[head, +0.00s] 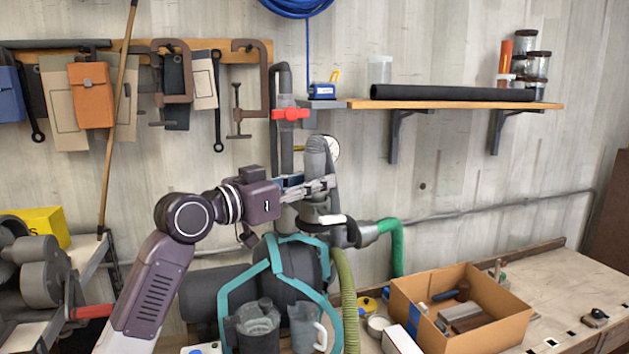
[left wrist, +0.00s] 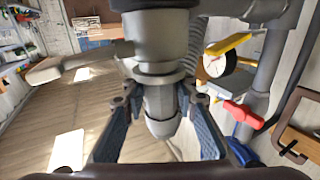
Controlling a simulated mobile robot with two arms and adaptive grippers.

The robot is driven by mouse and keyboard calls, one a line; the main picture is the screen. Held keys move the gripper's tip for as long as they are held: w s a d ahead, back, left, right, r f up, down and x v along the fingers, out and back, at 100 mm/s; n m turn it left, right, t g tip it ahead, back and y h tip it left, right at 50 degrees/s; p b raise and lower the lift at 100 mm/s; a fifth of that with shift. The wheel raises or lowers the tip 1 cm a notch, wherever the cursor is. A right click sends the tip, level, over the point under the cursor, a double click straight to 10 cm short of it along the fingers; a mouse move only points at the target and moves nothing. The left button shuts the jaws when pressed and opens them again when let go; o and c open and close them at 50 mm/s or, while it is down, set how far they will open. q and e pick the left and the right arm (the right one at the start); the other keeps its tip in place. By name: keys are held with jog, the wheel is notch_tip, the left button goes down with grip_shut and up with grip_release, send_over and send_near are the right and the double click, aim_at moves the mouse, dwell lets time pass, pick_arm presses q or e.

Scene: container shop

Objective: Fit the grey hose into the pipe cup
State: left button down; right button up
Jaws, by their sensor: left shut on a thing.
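The grey hose (head: 316,150) is ribbed and arches up just above my left gripper (head: 322,187) in the head view. My left gripper is shut on the hose's end part. In the left wrist view, a smooth grey end piece with a tapered tip (left wrist: 163,122) sits between the two fingers (left wrist: 160,110). A grey metal fitting with a pale lever (head: 330,219) is just below the gripper in the head view. I cannot pick out the pipe cup for certain, nor tell whether the hose end touches it. My right gripper is not in view.
A vertical pipe with a red valve (head: 290,114) and a gauge (head: 331,148) stand close behind the gripper. A green hose (head: 394,250) is at the right. A cardboard box (head: 478,336) is on the bench. A shelf (head: 450,104) is on the wall.

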pick_arm(q)
jog(key=shift+f+b, duration=0.3)
jog(key=shift+f, duration=0.25)
dwell(0.4)
jog(key=c, duration=1.5)
grip_release()
jog(key=shift+o, duration=0.2)
jog(key=shift+f, duration=0.1)
jog(key=shift+s, duration=0.1)
jog(key=v, duration=1.2)
